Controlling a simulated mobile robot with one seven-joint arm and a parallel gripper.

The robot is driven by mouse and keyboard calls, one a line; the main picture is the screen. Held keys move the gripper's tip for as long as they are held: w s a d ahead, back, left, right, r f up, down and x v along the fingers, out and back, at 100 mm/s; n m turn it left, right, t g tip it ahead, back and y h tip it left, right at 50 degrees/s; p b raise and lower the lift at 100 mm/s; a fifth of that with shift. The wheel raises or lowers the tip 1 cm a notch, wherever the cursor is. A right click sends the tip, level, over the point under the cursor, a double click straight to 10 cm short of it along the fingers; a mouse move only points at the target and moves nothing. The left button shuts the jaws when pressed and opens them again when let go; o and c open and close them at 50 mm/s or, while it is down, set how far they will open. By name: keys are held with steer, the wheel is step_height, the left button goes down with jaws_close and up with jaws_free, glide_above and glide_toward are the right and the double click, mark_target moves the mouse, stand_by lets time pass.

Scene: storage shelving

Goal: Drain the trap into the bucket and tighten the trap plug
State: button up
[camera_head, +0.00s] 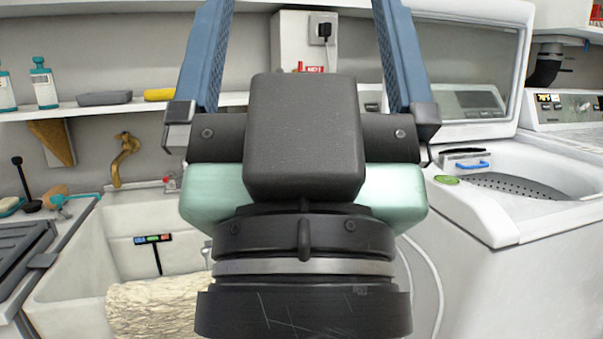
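My gripper (304,20) fills the middle of the view, with its black body and pale green housing in front of me. Its two blue fingers point upward and stand wide apart, with nothing seen between them. The fingertips are cut off by the top edge. A black bent pipe (545,66) shows at the upper right under a white fixture; I cannot tell whether it is the trap. No bucket or trap plug can be made out, and my gripper hides much of the centre.
A white utility sink (75,268) with a brass tap (122,160) is at left, a beige rolled item (155,307) at its front. An open top-loading washer (500,195) stands at right, another machine (570,110) behind it. A wall shelf (130,104) holds bottles and sponges.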

step_height(320, 180, up, 34)
steer(key=p, duration=3.1)
steer(key=shift+p, duration=0.4)
